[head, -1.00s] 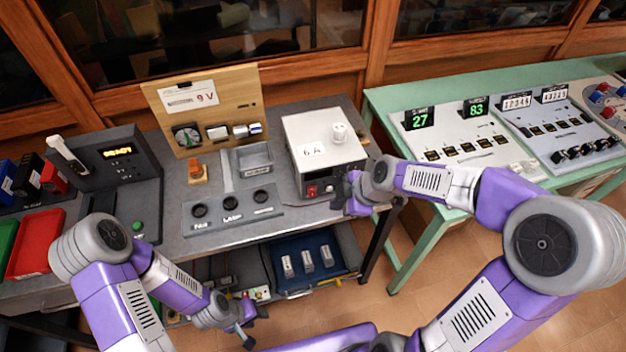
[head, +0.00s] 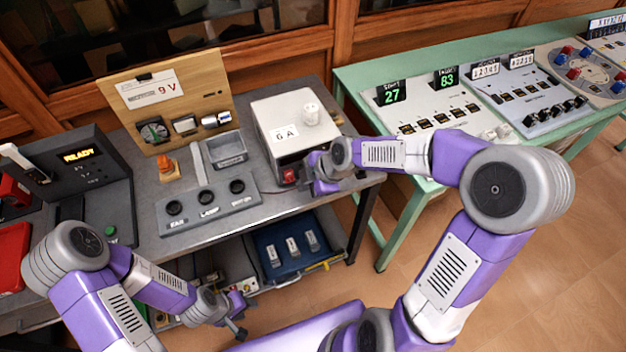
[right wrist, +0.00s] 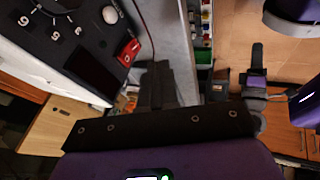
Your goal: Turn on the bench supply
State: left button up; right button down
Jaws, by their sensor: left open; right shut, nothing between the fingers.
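The bench supply (head: 290,125) is a light grey box with a "6 A" label and a white knob on top, standing on the right part of the grey bench. Its red switch (head: 289,175) is at the lower front; it also shows in the right wrist view (right wrist: 128,52), on a dark panel beside a dial and a blank dark window. My right gripper (head: 316,182) is shut and empty, just right of the switch. In the right wrist view its fingers (right wrist: 158,84) appear close to the switch; contact cannot be told. My left gripper (head: 242,314) is open and empty, low before the bench.
A grey panel (head: 205,210) with several black knobs lies left of the supply. A wooden board (head: 190,100) marked "9 V" stands behind it. A blue tray (head: 280,262) sits on the lower shelf. A green table (head: 365,100) with meter panels is to the right.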

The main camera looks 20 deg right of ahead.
aim_at(289, 176)
jog(key=b+x, duration=0.1)
jog(key=x, duration=0.3)
jog(key=shift+w+f, duration=0.2)
jog(key=shift+w, duration=1)
jog(key=shift+w+d+f, duration=0.1)
jog(key=shift+w+f, duration=0.05)
jog(key=shift+w, duration=0.4)
